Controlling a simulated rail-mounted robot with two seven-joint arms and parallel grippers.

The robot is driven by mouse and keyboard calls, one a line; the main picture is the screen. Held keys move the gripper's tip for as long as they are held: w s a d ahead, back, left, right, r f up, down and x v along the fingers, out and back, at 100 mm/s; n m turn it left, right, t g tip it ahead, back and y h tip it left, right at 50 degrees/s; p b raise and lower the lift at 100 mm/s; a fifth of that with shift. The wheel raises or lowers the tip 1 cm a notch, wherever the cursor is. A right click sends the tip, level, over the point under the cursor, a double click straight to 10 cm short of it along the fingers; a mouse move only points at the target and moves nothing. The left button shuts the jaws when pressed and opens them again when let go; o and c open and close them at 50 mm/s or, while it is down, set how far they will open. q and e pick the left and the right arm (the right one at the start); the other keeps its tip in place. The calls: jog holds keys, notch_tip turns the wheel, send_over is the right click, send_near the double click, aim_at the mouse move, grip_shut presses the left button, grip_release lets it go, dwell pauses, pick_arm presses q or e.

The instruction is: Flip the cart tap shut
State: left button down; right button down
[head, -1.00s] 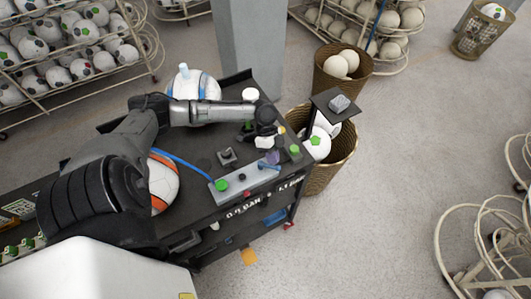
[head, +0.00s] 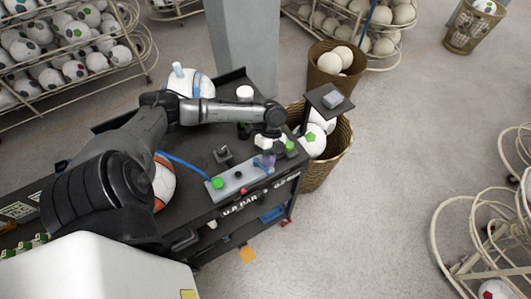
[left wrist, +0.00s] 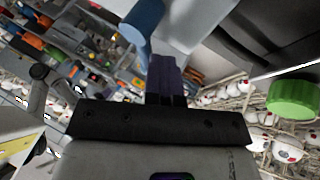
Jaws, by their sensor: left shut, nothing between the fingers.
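The cart (head: 190,150) is black, with a grey valve block (head: 228,186) near its front edge. The tap's blue lever shows large in the left wrist view (left wrist: 143,20), just beyond my fingertips. In the head view my gripper mostly covers the tap at the block's right end. My left gripper (head: 265,162) has purple fingers, shut and empty, and is over that end. In the left wrist view its fingertips (left wrist: 164,62) are beside the lever's lower end; I cannot tell if they touch. My right gripper is in neither view.
A green knob (head: 217,182) is on the block's left end. A blue hose (head: 185,164) runs to the block from an orange and white ball (head: 163,183). A white and blue ball (head: 190,84) sits at the cart's back. Wicker baskets (head: 328,165) stand to the right.

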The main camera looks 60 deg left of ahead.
pick_arm(q)
jog(key=shift+s+a+p, duration=0.35)
jog(key=shift+s+a, duration=0.1)
jog(key=shift+a, duration=0.05)
jog(key=shift+a+r+p, duration=0.1)
jog(key=shift+r+p, duration=0.2)
jog(key=shift+r, duration=0.05)
jog(key=w+p+v, duration=0.1)
jog(key=p+v, duration=0.3)
jog(key=v, duration=0.5)
jog(key=shift+p, duration=0.35)
jog(key=shift+d, duration=0.2)
